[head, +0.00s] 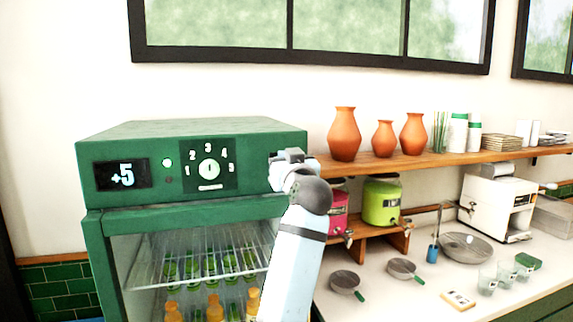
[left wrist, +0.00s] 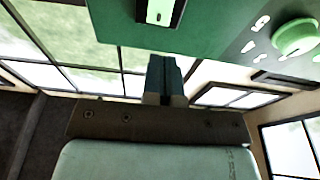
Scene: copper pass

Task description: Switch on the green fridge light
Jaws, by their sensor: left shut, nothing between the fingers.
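The green fridge (head: 190,132) stands at the left in the head view. Its front panel has a lit "+5" display (head: 122,175), a small pale indicator (head: 168,162) and a numbered dial (head: 209,169). In the left wrist view, a light switch (left wrist: 160,12) with a pale green rocker in a black frame sits on the panel, beside the dial (left wrist: 297,38). The shut fingertips (left wrist: 165,62) point toward the switch, apart from it in the picture. My right gripper is out of view.
Bottles (head: 215,308) show behind the fridge's glass door. A wooden shelf (head: 385,162) with orange vases (head: 344,135) runs to the right. Below it are a green dispenser (head: 381,203), pans (head: 405,270) and glasses (head: 487,280) on the counter.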

